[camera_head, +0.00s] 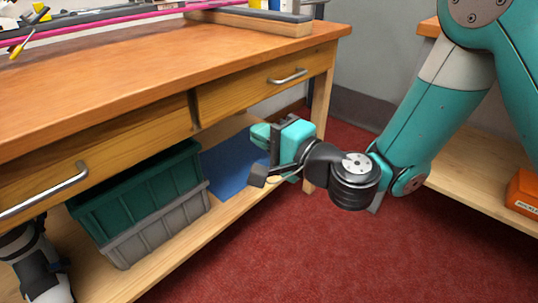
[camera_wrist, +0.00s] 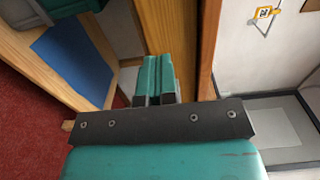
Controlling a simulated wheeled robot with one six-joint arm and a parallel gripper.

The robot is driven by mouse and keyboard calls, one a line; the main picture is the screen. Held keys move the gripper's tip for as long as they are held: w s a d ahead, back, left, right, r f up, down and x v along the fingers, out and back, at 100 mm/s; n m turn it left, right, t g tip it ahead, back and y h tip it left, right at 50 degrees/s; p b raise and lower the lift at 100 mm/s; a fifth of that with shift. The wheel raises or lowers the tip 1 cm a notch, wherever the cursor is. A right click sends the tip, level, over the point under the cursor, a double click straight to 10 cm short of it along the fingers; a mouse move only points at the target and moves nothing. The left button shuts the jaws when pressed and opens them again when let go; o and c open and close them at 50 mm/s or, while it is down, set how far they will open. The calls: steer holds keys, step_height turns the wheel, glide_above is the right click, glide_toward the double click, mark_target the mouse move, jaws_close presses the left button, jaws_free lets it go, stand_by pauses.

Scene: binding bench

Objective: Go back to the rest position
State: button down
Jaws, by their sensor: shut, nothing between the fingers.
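My gripper (camera_head: 260,134) is in front of the wooden bench (camera_head: 130,66), below the level of its top, near the right drawer and the lower shelf. In the wrist view its two teal fingers (camera_wrist: 157,78) lie side by side, shut with nothing between them. My arm reaches in from the upper right, over the red floor.
A drawer handle (camera_head: 287,77) sticks out above my gripper. A green crate (camera_head: 140,190) stacked on a grey crate (camera_head: 155,232) stands on the lower shelf beside a blue mat (camera_head: 233,163). An orange box (camera_head: 522,192) sits on the right shelf. Red floor between is clear.

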steer(key=s+d+r+n+g, duration=0.1)
steer(key=s+r+n+g, duration=0.3)
steer(key=s+n+g, duration=0.55)
steer(key=s+d+f+n+g+h, duration=0.1)
steer(key=s+d+n+h, duration=0.2)
steer(key=s+d+h, duration=0.35)
steer(key=s+d+f+n+g+h, duration=0.1)
steer(key=s+d+n+h, duration=0.25)
steer(key=d, duration=0.65)
step_height(320, 180, up, 37)
steer(key=s+d+m+p, duration=0.1)
steer(key=p, duration=3.6)
steer(key=shift+r, duration=0.15)
